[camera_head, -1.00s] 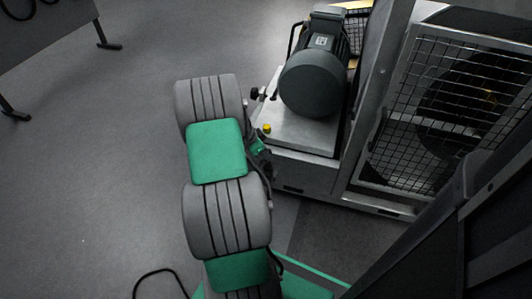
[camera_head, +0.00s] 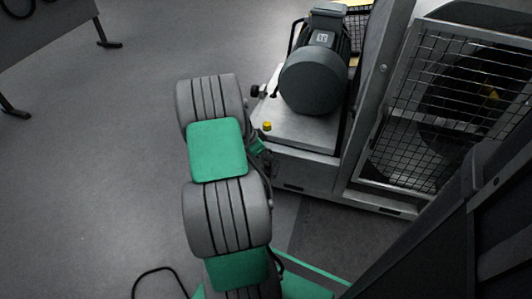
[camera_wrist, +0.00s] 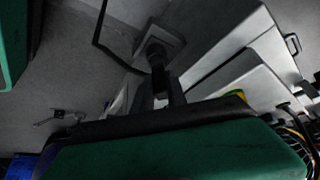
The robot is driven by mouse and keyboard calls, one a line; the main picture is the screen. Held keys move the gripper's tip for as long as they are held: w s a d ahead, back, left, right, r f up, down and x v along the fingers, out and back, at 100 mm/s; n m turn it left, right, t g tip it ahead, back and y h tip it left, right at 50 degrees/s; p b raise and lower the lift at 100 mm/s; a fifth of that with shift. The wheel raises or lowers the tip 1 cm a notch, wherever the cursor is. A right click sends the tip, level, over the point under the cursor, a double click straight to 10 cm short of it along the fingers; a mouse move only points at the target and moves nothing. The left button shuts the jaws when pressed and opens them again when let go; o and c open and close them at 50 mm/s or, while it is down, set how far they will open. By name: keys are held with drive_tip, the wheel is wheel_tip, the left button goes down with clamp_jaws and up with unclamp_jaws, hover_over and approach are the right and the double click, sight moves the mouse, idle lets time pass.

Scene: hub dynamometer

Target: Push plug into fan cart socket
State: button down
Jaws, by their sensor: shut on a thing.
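In the wrist view a black plug (camera_wrist: 155,58) is held between the dark fingers of my gripper (camera_wrist: 164,92), which is shut on it. The plug's front end meets a grey square socket plate (camera_wrist: 172,42) on the side of a pale metal housing. I cannot tell how deep the plug sits in the socket. In the head view the fan cart (camera_head: 300,135) is right of my arm. My arm links hide most of the gripper there, and plug and socket cannot be made out clearly.
The cart carries a dark motor (camera_head: 312,82) and a yellow button (camera_head: 267,126). A wire-mesh fan cage (camera_head: 420,125) stands to its right. A dark table (camera_head: 45,30) is at the upper left. The grey floor left of my arm is clear.

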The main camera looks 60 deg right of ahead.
drive_tip(key=shift+f, duration=0.1)
drive_tip(key=shift+f+b, duration=0.5)
drive_tip(key=shift+f, duration=0.05)
drive_tip(key=c, duration=1.3)
unclamp_jaws()
drive_tip(key=shift+o, duration=0.2)
drive_tip(key=p+v, duration=0.3)
drive_tip(key=v, duration=0.5)
